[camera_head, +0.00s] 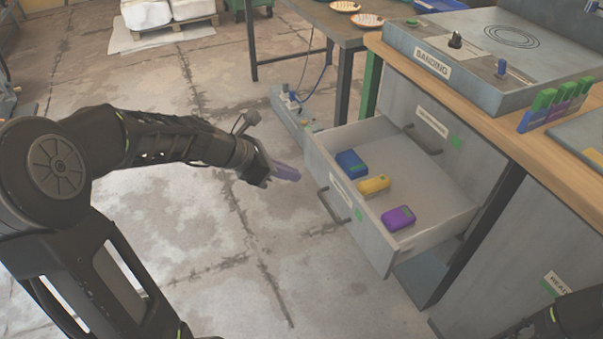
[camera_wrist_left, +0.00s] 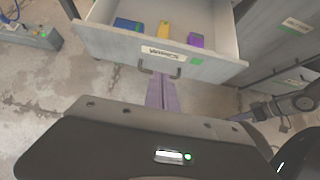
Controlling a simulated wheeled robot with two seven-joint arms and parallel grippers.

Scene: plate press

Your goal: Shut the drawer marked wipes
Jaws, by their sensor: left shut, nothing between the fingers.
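The drawer marked wipes (camera_head: 357,223) stands pulled out from the bench cabinet, with a dark bar handle (camera_head: 335,206) on its front. In the left wrist view its label reads WIPES, and the drawer front (camera_wrist_left: 110,44) lies ahead of my fingers. Inside are a blue block (camera_head: 351,163), a yellow block (camera_head: 373,185) and a purple block (camera_head: 398,218). My left gripper (camera_head: 287,173) is shut and empty, in front of the drawer and apart from it in the head view. In the left wrist view its purple fingers (camera_wrist_left: 162,92) point toward the handle (camera_wrist_left: 160,70). My right gripper (camera_wrist_left: 240,117) shows small at the right, its jaws unclear.
Another closed drawer front (camera_head: 430,122) with a handle is behind the open drawer. The wooden bench top (camera_head: 530,142) carries a grey unit marked BANDING (camera_head: 480,50) and green-capped markers (camera_head: 553,105). A grey floor box (camera_head: 295,115) with a cable stands beyond the drawer. The floor before the drawer is clear.

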